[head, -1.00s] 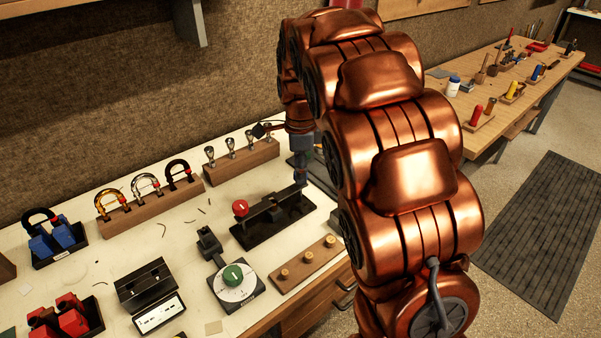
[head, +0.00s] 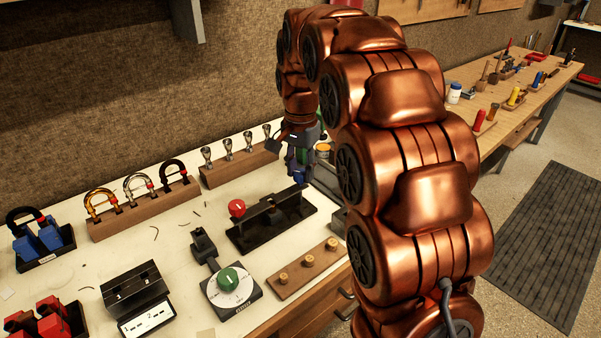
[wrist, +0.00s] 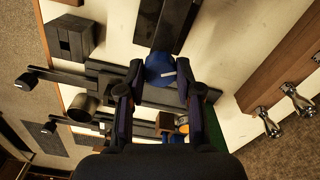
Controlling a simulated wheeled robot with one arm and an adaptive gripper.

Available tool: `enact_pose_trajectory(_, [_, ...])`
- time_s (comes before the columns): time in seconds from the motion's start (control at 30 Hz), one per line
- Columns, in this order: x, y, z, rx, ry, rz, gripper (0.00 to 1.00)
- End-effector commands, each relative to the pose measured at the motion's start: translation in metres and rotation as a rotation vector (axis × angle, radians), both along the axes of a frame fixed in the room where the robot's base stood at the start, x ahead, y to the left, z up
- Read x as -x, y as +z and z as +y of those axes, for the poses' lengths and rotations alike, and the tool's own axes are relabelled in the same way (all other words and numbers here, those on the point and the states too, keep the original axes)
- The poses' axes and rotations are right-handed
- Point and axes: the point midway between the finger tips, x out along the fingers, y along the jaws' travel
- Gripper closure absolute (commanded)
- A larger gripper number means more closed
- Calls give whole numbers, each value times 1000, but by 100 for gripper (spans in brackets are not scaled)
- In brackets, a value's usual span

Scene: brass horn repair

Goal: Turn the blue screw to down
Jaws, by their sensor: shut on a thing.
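The blue screw (wrist: 158,68) has a round blue head with a white mark, which lies towards its right edge in the wrist view. It sits at the end of a dark fixture. In the head view a bit of blue (head: 299,178) shows at the fixture's (head: 240,244) right end, mostly hidden by my gripper (head: 301,163). In the wrist view my gripper (wrist: 162,82) has one finger on each side of the screw head and is shut on it. The same fixture carries a red knob (head: 237,208) at its left end.
A green dial (head: 228,279) stands in front of the fixture, with a wooden peg strip (head: 304,268) beside it. Behind are a wooden block with silver mouthpieces (head: 240,168) and a rack of horseshoe shapes (head: 143,210). Bare bench shows left of the fixture.

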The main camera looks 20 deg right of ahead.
Motion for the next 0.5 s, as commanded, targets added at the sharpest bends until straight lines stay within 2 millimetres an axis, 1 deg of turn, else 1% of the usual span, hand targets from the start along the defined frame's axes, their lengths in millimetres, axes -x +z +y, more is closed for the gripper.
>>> enact_pose_trajectory(0.03, [0, -2, 1, -2, 46, 0, 100])
enact_pose_trajectory(0.5, [0, -2, 1, -3, 491, -1, 100])
